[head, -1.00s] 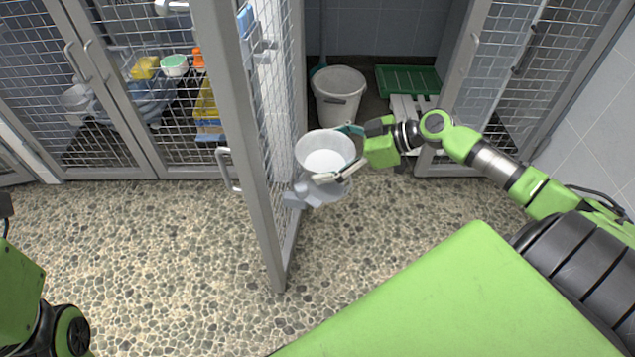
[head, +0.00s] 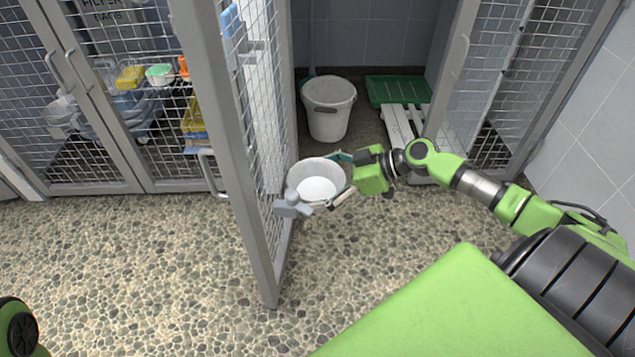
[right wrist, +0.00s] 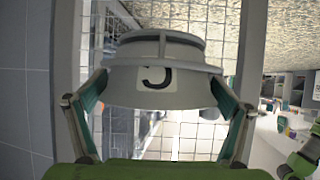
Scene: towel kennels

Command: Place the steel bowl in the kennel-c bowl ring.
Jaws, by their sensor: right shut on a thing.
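The steel bowl (head: 318,188) is upright, its pale inside showing in the head view. My right gripper (head: 337,176) is shut on it, one finger on each side. The bowl also shows in the right wrist view (right wrist: 165,95), between both fingers (right wrist: 160,106), with a dark mark on a pale patch. A grey bracket (head: 288,207) on the open mesh door shows beside and below the bowl. The bowl hides most of the ring there, and I cannot tell whether the bowl is fully seated. My left gripper is out of view.
The open mesh door (head: 262,130) stands just left of the bowl. A white bucket (head: 328,108) and a green slatted tray (head: 398,89) stand in the kennel behind. Another mesh door (head: 485,90) is at right. The pebbled floor (head: 130,270) in front is clear.

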